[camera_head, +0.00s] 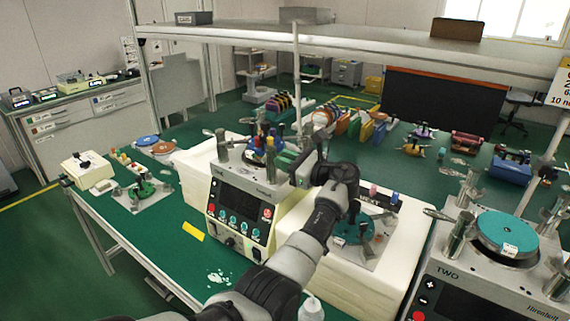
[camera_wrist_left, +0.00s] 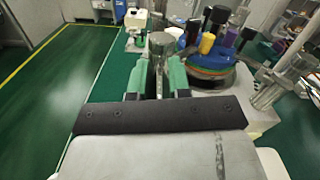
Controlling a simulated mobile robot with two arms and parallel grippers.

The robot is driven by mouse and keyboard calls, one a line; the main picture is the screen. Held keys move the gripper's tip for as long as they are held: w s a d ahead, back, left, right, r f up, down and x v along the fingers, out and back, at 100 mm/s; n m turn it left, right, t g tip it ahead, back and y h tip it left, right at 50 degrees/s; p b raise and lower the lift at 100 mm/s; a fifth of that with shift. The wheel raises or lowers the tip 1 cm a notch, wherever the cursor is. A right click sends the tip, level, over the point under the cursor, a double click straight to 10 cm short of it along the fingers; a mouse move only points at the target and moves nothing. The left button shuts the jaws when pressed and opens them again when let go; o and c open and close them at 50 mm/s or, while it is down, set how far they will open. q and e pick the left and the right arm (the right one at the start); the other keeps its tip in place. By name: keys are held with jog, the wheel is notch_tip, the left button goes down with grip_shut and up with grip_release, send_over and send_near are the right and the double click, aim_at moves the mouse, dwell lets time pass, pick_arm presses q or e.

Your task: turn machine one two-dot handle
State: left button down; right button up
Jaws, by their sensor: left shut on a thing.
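Machine one (camera_head: 240,205) is the light box with a dark front panel on the left of the row. Its top carries a round plate (camera_wrist_left: 215,78) with blue, yellow and purple pieces, and metal posts with handles (camera_head: 221,145). My left gripper (camera_head: 290,166) reaches in from the right over the machine's front top edge. In the left wrist view its green fingers (camera_wrist_left: 157,82) are shut around an upright metal handle (camera_wrist_left: 162,44) with a round top. Dots on the handle are too small to read. My right gripper is in neither view.
Machine two (camera_head: 455,275) with a teal plate stands at the right. A white block (camera_head: 350,275) lies between the machines. A white bottle (camera_head: 312,309) stands at the front. A shelf (camera_head: 350,42) spans overhead. The green bench left of machine one has some free room.

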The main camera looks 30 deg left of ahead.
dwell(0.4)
pick_arm(q)
jog(key=c, duration=1.1)
grip_release()
jog(key=shift+d, duration=0.15)
jog(key=d+b, duration=0.1)
jog(key=d, duration=0.2)
jog(key=d+b, duration=0.1)
jog(key=d, duration=0.6)
jog(key=shift+s+d+b, duration=0.25)
jog(key=shift+s+b, duration=0.05)
jog(key=shift+b, duration=0.1)
jog(key=shift+f, duration=0.1)
